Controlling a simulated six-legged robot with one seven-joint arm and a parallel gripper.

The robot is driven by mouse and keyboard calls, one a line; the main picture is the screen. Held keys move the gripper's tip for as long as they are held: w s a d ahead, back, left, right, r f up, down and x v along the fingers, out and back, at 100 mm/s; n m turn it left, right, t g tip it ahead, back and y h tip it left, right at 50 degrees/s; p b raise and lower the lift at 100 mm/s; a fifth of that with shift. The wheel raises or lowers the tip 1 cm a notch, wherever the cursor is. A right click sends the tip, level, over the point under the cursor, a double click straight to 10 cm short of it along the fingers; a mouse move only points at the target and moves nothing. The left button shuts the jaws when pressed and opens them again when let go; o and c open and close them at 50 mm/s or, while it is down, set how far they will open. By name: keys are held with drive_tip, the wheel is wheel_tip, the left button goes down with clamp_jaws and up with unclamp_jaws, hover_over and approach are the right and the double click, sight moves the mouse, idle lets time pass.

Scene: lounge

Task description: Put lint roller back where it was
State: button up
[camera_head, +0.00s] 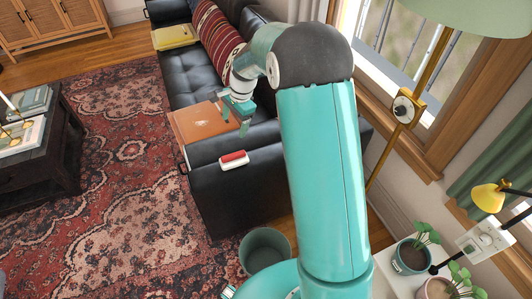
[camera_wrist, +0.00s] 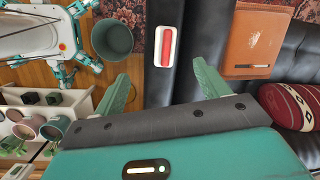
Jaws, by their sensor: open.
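The lint roller (camera_head: 233,158), red with a white body, lies on the black armrest at the near end of the sofa. In the wrist view the lint roller (camera_wrist: 166,47) lies ahead of the fingers, in the gap between their tips as seen in the picture. My gripper (camera_head: 235,118) is open and empty, above the sofa near the armrest. Its two green fingers show spread apart in the wrist view (camera_wrist: 161,76). The gripper is apart from the lint roller.
A brown leather folder-like item (camera_head: 203,122) lies by the armrest on the black sofa (camera_head: 200,75). A grey-green bin (camera_head: 264,250) stands on the floor beside the sofa. Potted plants (camera_head: 412,256) and a lamp stand at right. A dark coffee table (camera_head: 62,150) stands at left on the patterned rug.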

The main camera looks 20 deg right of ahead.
drive_tip(key=s+a+r+n+t+h, duration=0.25)
drive_tip(key=s+r+n, duration=0.75)
drive_tip(key=s+r, duration=1.1)
drive_tip(key=s+f+n+t, duration=0.1)
drive_tip(key=s+n, duration=0.3)
drive_tip(key=s, duration=0.7)
drive_tip(key=shift+s+d+f+t, duration=0.15)
drive_tip(key=shift+d+t, duration=0.3)
drive_tip(key=shift+t, duration=0.2)
